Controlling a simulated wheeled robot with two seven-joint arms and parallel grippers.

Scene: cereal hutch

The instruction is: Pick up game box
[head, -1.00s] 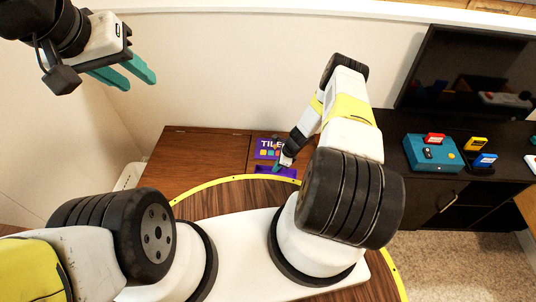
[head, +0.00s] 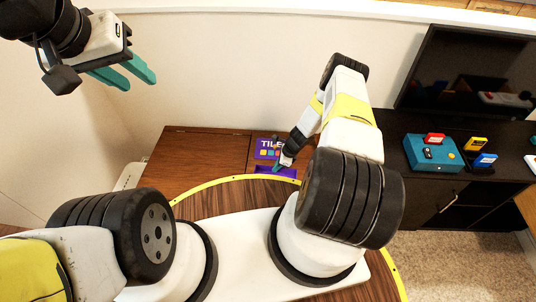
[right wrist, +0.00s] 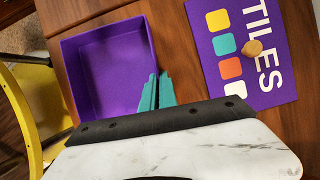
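The game box shows as an open purple tray (right wrist: 103,65) in the right wrist view, with a purple lid marked TILES (right wrist: 240,50) lying beside it. In the head view the lid (head: 266,149) lies on the brown wooden top, and part of the tray (head: 284,172) shows in front of it. My right gripper (right wrist: 159,75) has its teal fingers close together at the tray's side wall, which runs in between them. It also shows in the head view (head: 277,167), partly hidden by my arm. My left gripper (head: 140,84) is open and empty, high up at the left.
A small round tan piece (right wrist: 253,47) sits on the lid. A dark cabinet at the right bears a teal console (head: 435,154), coloured cartridges (head: 476,144) and a television (head: 468,75). The wooden top (head: 200,152) left of the box is clear.

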